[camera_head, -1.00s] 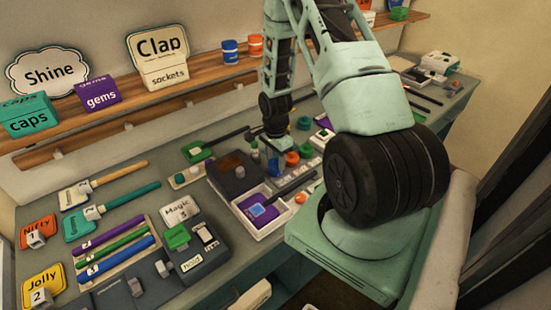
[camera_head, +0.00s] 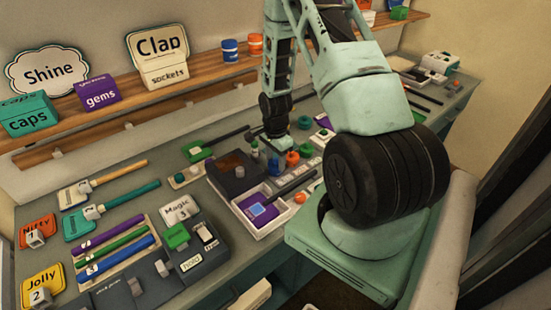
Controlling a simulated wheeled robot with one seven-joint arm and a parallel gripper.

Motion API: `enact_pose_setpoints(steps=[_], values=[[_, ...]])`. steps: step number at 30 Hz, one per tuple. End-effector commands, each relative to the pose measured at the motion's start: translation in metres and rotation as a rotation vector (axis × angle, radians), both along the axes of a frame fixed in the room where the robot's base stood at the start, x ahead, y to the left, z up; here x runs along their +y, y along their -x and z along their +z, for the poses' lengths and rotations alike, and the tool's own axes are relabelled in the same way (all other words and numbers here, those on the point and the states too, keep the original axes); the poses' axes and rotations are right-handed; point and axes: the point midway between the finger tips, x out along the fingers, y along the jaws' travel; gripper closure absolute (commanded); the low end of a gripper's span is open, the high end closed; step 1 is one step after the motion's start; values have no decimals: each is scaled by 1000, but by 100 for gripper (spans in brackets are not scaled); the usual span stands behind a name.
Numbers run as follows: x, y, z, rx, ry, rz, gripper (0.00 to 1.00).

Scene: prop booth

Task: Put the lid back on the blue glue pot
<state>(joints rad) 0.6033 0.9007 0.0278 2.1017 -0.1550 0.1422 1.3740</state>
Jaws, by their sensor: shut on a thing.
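My gripper (camera_head: 277,148) is above the back of the workbench, near the middle of the picture, pointing down. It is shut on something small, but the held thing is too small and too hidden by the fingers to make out. A small blue-teal pot-like thing (camera_head: 273,166) stands just below the fingers; I cannot tell whether they touch, or whether it has a lid. An orange round pot (camera_head: 292,158) and a green round one (camera_head: 304,150) stand to its right.
A dark box (camera_head: 234,172) and a white tray (camera_head: 262,228) with a purple inside lie in front. The shelf (camera_head: 195,80) behind carries labelled boxes, a blue canister (camera_head: 230,50) and an orange one. Tools and blocks crowd the bench's left side. My arm hides part of the right side.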

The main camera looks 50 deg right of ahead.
Motion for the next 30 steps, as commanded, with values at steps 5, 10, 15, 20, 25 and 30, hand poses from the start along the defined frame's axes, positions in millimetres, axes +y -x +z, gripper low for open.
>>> enact_pose_setpoints(steps=[5,10,15,20,25,30], values=[[0,0,-1,0,0,0,72],[0,0,0,0,0,0,72],[0,0,0,0,0,0,37],[0,0,0,0,0,0,26],[0,0,0,0,0,0,4],[0,0,0,0,0,0,4]])
